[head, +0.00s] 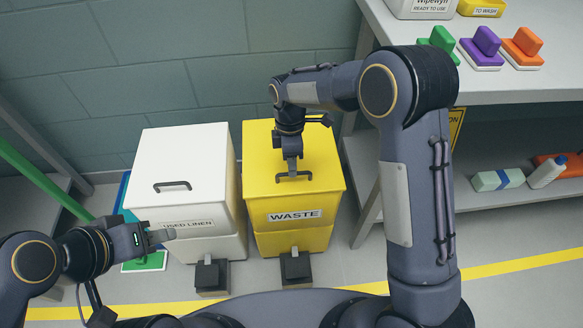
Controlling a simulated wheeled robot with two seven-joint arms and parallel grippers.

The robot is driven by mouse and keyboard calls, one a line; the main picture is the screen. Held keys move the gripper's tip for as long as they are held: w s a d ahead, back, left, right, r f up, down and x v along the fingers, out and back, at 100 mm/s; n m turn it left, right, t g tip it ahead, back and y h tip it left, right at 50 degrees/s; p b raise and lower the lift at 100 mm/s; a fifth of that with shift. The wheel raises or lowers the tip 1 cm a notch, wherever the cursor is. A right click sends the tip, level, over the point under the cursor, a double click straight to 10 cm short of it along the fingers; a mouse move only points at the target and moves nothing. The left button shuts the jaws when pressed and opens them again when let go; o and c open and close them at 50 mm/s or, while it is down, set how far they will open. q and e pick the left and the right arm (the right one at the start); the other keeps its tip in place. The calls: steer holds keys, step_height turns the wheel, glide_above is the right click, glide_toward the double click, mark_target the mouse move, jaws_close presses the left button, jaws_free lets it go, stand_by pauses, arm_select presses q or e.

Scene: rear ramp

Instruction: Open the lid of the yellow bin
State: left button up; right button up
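The yellow bin (295,222) labelled WASTE stands on the floor against the wall, and its lid (265,160) lies closed and flat. A dark handle (306,178) is on the lid, and a dark pedal (296,268) is at the bin's foot. My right gripper (292,173) points down at the handle, with its fingertips at the bar. I cannot tell whether it grips the bar. My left gripper (164,236) is in front of the white bin, apart from the yellow one. Its finger gap is not clear.
A white bin (185,165) labelled USED LINEN stands close on the left, its lid closed. A white shelf unit (500,85) with coloured brushes is on the right, a green pole (45,185) on the left. A yellow line (505,268) crosses the floor.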

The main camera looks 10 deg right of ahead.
steer(key=shift+s+f, duration=0.2)
steer(key=shift+f, duration=0.6)
jaws_close()
